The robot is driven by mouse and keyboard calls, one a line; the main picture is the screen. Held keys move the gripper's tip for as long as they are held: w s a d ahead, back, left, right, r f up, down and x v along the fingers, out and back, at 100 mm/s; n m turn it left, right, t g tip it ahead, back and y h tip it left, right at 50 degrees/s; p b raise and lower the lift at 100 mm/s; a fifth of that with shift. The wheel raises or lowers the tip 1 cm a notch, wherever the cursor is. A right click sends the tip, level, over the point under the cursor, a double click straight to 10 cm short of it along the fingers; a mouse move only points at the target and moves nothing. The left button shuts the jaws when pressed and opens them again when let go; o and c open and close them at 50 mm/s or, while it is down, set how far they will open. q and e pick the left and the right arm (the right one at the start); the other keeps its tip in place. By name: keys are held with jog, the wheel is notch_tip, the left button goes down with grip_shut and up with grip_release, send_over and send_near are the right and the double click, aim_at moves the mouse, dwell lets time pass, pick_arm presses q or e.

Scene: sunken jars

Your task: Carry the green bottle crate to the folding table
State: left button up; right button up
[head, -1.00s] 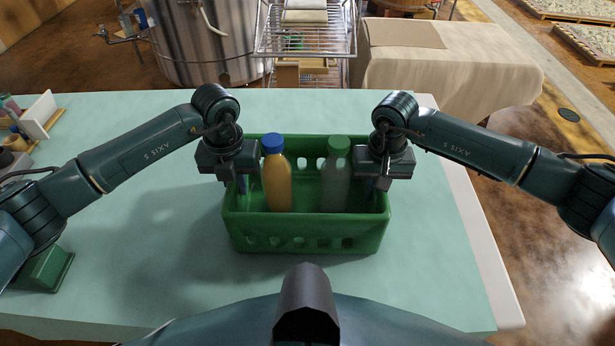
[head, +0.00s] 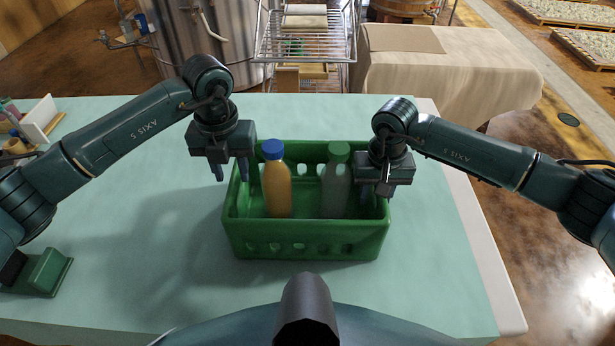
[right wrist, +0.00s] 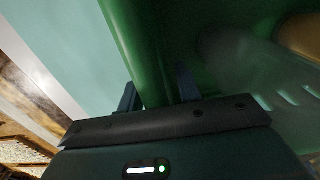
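The green bottle crate (head: 305,246) stands upright on the teal-topped table (head: 130,240) in front of me. It holds an orange bottle with a blue cap (head: 277,188) and a clear bottle with a green cap (head: 336,192). My left gripper (head: 231,175) is open at the crate's left rim, one finger outside it and one over the rim or inside. My right gripper (head: 378,190) is at the right rim. In the right wrist view its open fingers (right wrist: 158,92) straddle the crate's wall (right wrist: 133,45), with a gap on the inner side.
A table with a beige cloth (head: 450,75) stands behind at the right; I cannot tell if it is the folding table. A wire rack (head: 305,45) and a steel tank (head: 205,45) stand at the back. A white holder (head: 40,118) is at the far left.

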pick_arm(q)
notch_tip(320, 180, up, 6)
jog(key=shift+f, duration=0.1)
pick_arm(e)
jog(key=shift+r, duration=0.1)
notch_tip(320, 180, up, 12)
jog(key=shift+f, duration=0.1)
dwell(0.6)
